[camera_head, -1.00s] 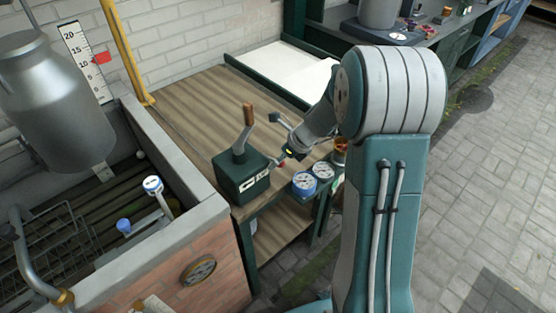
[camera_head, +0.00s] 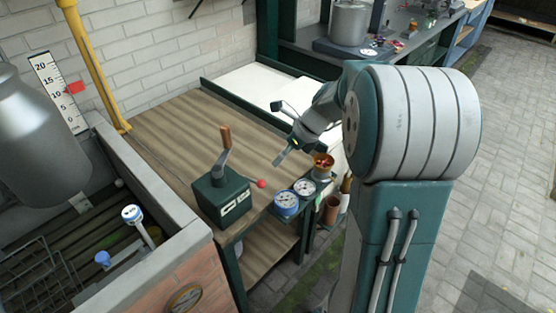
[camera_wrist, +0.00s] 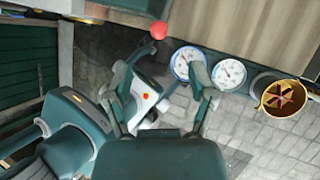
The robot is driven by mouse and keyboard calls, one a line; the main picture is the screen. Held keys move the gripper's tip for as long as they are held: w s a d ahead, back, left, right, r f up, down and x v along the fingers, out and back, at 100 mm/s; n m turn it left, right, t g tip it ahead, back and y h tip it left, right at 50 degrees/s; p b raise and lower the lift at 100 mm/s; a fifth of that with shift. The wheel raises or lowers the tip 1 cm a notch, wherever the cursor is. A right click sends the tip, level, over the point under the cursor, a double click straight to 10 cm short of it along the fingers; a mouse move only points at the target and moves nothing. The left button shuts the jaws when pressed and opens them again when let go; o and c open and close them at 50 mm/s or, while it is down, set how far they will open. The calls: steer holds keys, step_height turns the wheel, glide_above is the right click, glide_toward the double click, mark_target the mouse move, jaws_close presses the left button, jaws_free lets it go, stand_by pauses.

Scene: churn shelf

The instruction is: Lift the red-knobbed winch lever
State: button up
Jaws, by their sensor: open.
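The winch lever's red knob (camera_head: 261,183) sticks out at the right side of a dark green box (camera_head: 222,200) on the wooden bench. The lever's shaft is hardly visible. In the wrist view the red knob (camera_wrist: 159,30) is above and just ahead of my fingertips. A second lever with a brown wooden handle (camera_head: 225,138) rises from the box top. My gripper (camera_head: 281,160) is up and to the right of the red knob, apart from it. Its two fingers (camera_wrist: 172,62) are spread, with nothing held between them.
Two round dial gauges (camera_head: 295,195) sit on the bench's front edge, near a copper cup (camera_head: 322,162). The wooden bench top (camera_head: 180,125) is mostly clear behind the box. A brick-walled trough (camera_head: 175,220) stands left. Paved floor (camera_head: 500,160) is open at right.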

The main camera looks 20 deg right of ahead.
steer(key=shift+s+d+f, duration=0.15)
steer(key=shift+s+f, duration=0.05)
steer(key=shift+f, duration=0.05)
steer(key=c, duration=0.9)
steer(key=s+d+f, duration=0.1)
steer(key=s+d+f+n+t+y, duration=0.1)
steer(key=s, duration=0.1)
steer(key=s+d+f+n+t+y, duration=0.1)
steer(key=f, duration=0.1)
steer(key=shift+s, duration=0.3)
jaws_close()
steer(key=s+d+f+n+t, duration=0.1)
steer(key=s+d+f+t, duration=0.2)
steer(key=s+t, duration=0.1)
steer(key=shift+n+y, duration=0.3)
steer(key=shift+y, duration=0.1)
steer(key=x, duration=0.9)
steer(key=shift+w+a+r, duration=0.3)
steer(key=shift+w+a, duration=0.35)
steer(key=shift+a, duration=0.05)
steer(key=shift+w+a+r, duration=0.2)
steer(key=shift+w+a, duration=0.35)
steer(key=shift+a, duration=0.1)
steer(key=shift+w+a+r, duration=0.15)
steer(key=shift+w+a, duration=0.1)
steer(key=shift+a, duration=0.1)
